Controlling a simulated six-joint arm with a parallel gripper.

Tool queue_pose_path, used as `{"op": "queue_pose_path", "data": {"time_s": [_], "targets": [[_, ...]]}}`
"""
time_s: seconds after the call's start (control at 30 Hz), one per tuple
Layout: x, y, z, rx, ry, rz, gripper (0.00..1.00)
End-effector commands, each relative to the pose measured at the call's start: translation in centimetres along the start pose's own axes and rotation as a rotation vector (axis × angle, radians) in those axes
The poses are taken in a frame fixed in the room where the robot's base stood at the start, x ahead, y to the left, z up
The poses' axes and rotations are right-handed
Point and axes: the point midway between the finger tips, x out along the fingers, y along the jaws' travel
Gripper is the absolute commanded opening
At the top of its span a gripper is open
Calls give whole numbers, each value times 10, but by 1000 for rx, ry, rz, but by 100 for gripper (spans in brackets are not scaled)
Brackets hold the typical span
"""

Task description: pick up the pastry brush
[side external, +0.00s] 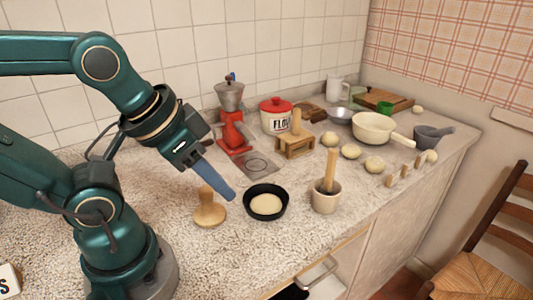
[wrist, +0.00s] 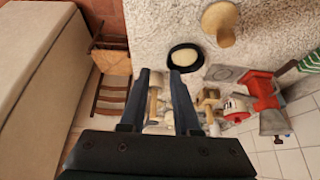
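A wooden-handled brush with a dark lower end, which I take as the pastry brush (side external: 330,168), stands nearly upright in a pale pot (side external: 325,201) on the counter. My gripper (side external: 231,195) is left of it in the side view, tilted down, above the counter between a wooden press and a black pan. The wrist view shows my gripper (wrist: 159,72) open, with a gap between its two blue fingers and nothing held. A wooden handle (wrist: 153,102), likely the brush, shows farther off between the fingers; its pot is hard to make out there.
The black pan (side external: 266,203) with pale contents lies between my gripper and the pot. The wooden press (side external: 209,212) stands close below my gripper. A red grinder (side external: 234,132), flour canister (side external: 277,116) and wooden stand (side external: 294,144) are behind. Several dough balls (side external: 351,151) lie to the right.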

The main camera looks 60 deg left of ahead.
Motion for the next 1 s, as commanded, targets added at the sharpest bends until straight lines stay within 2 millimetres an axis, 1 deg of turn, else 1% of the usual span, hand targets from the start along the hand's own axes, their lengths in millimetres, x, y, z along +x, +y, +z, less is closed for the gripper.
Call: {"op": "queue_pose_path", "data": {"time_s": [0.27,0.3,0.37,0.47,0.53,0.6,0.7,0.8,0.87,1.0], "targets": [[0,0,3,0,-12,0,31],[-3,0,2,-1,-15,0,31],[-11,0,-7,-1,4,0,31],[-25,0,-30,-2,15,0,31],[-33,0,-50,-2,9,0,31],[-39,0,-71,-2,-4,0,31],[-42,0,-100,-3,-29,0,31],[-38,0,-128,-3,-56,0,31],[-34,0,-144,-3,-76,0,31],[-14,1,-175,-3,-121,0,31]]}}
